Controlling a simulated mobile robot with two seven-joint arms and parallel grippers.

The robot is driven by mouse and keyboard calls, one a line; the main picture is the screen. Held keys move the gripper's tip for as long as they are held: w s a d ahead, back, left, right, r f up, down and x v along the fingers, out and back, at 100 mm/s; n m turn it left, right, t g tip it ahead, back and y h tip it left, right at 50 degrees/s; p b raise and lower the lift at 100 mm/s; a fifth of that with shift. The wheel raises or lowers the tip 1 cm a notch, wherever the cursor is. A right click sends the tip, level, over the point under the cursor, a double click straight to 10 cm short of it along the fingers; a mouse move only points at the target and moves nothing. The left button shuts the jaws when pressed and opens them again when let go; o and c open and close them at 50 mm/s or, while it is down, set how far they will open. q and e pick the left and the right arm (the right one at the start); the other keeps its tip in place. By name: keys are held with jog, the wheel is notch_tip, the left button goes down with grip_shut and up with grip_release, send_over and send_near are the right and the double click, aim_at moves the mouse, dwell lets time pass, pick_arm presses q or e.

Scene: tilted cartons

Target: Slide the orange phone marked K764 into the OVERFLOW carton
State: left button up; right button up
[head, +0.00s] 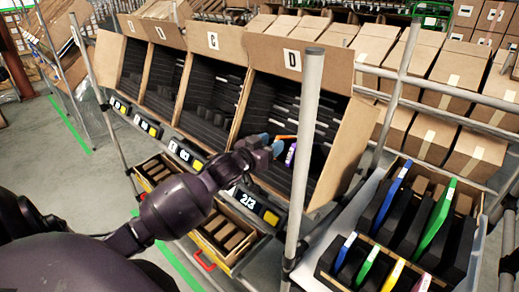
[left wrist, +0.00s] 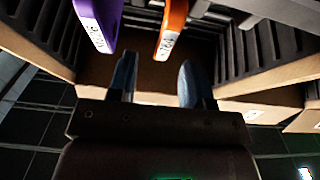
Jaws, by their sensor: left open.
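My left gripper (head: 269,145) is open and empty at the mouth of the tilted carton marked D (head: 330,65). In the left wrist view its blue fingertips (left wrist: 156,72) are apart. An orange phone (left wrist: 172,28) with a white label stands just beyond them, nearer the right finger; a gap shows. The label is too blurred to read. A purple phone (left wrist: 98,22) stands to its left. In the head view the orange phone (head: 286,137) shows as a thin edge above the purple one (head: 291,153). No marking that reads OVERFLOW is legible. My right gripper is not in view.
Carton C (head: 213,40) and other tilted cartons stand left of D. A grey post (head: 303,150) rises close in front of carton D. A bin (head: 340,262) at right holds blue, green and yellow phones. A yellow drawer (head: 215,255) with brown boxes sits below.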

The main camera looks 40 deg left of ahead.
aim_at(276, 139)
pick_arm(q)
jog(key=shift+w+d, duration=0.15)
jog(key=shift+w, duration=1.55)
grip_shut()
jog(key=c, duration=0.7)
grip_release()
grip_shut()
jog(key=shift+s+r+p, duration=0.5)
jog(key=shift+s+p, duration=0.15)
jog(key=shift+p, duration=0.4)
jog(key=shift+s+r+p, duration=0.3)
jog(key=shift+s+r, duration=0.1)
jog(key=shift+s, duration=0.2)
